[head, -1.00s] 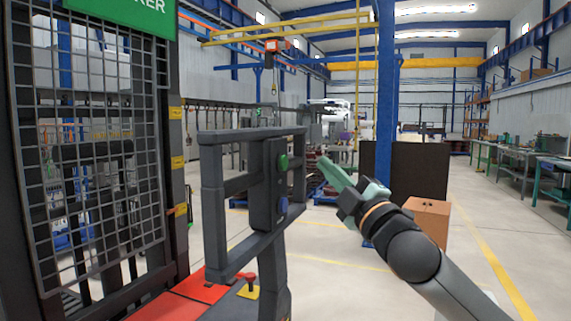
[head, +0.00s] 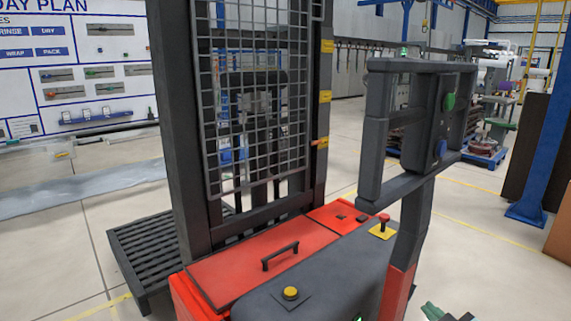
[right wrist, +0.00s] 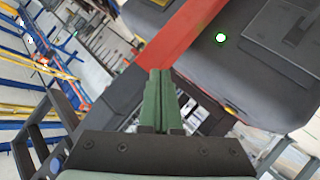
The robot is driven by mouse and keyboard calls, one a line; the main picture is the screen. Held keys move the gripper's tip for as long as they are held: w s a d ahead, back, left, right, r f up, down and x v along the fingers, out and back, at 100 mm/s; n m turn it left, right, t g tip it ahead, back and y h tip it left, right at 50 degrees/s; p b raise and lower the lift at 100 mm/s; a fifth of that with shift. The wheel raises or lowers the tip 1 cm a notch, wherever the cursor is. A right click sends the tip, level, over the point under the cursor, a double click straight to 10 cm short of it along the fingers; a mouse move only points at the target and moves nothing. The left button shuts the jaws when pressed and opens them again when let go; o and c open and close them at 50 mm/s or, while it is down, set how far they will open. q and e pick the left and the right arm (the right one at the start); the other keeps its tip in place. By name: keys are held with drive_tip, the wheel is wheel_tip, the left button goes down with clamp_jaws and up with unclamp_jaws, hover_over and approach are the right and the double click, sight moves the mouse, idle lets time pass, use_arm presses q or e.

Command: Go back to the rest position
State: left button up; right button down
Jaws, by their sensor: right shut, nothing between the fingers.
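My right gripper (head: 436,313) shows only as green fingertips at the bottom edge of the head view, right of the red and grey post. In the right wrist view its green fingers (right wrist: 158,100) are pressed together with nothing between them. My left gripper is not in view. The red and grey stacker machine (head: 262,255) stands in the middle of the head view. Its control frame carries a green button (head: 449,102) and a blue button (head: 440,148).
A wire mesh guard (head: 262,95) rises on the machine. A black slatted platform (head: 150,250) lies at its left. A whiteboard (head: 75,65) stands behind. A blue column (head: 545,130) stands at the right.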

drive_tip(key=s+a+f+m+g, duration=0.2)
drive_tip(key=s+f+g, duration=0.1)
drive_tip(key=s+f, duration=0.4)
drive_tip(key=s+a+f+m+g+y, duration=0.15)
drive_tip(key=s+f+g, duration=0.35)
drive_tip(key=s, duration=0.5)
drive_tip(key=s+a+f+m+g, duration=0.2)
drive_tip(key=s+a+f, duration=0.1)
drive_tip(key=s+f, duration=0.45)
drive_tip(key=w+a+f+t+y+p, duration=0.2)
drive_tip(key=w+a+t+p, duration=0.2)
drive_tip(key=t+p, duration=0.2)
drive_tip(key=shift+f+p, duration=0.4)
drive_tip(key=shift+p, duration=0.45)
drive_tip(key=shift+a, duration=0.1)
drive_tip(key=shift+s, duration=0.1)
